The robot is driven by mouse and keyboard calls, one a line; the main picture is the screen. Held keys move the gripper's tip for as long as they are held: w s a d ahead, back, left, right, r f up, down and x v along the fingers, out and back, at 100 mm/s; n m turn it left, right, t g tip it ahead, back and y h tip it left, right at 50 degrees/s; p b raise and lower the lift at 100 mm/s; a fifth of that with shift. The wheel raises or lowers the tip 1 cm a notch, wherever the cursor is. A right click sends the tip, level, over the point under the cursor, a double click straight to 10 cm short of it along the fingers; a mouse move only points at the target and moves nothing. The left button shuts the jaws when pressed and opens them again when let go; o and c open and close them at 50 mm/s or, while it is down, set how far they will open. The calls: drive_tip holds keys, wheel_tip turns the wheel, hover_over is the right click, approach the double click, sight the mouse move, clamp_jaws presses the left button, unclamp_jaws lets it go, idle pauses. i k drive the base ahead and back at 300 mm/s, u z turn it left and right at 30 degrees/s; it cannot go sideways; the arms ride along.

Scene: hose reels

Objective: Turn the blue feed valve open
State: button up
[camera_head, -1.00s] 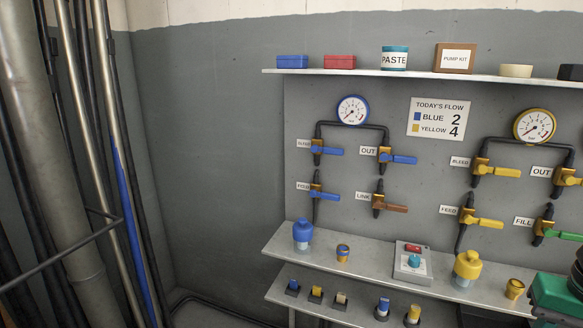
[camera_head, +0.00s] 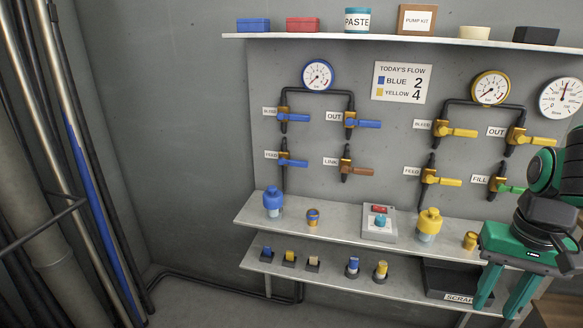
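The blue feed valve (camera_head: 293,162) is on the wall panel at the left, beside its FEED label (camera_head: 271,155), below the blue gauge (camera_head: 317,75). Its blue lever lies horizontal, pointing right, across the vertical dark pipe. My gripper (camera_head: 496,308) is at the lower right of the view, green and black, with its two teal fingers pointing down and spread apart. Nothing shows between them. It is far to the right of the blue feed valve, in front of the shelf end.
Near the feed valve are a blue bleed valve (camera_head: 293,117), a blue out valve (camera_head: 362,122) and a brown-levered link valve (camera_head: 357,170). Yellow valves are to the right. Shelf items include a blue-capped bottle (camera_head: 273,201). A scrap bin (camera_head: 438,272) stands below.

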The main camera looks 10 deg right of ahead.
sight(282, 162)
drive_tip(key=u, duration=2.15)
drive_tip(key=k, duration=0.75)
drive_tip(key=z, duration=1.7)
drive_tip(key=i, duration=1)
drive_tip(key=u, duration=0.05)
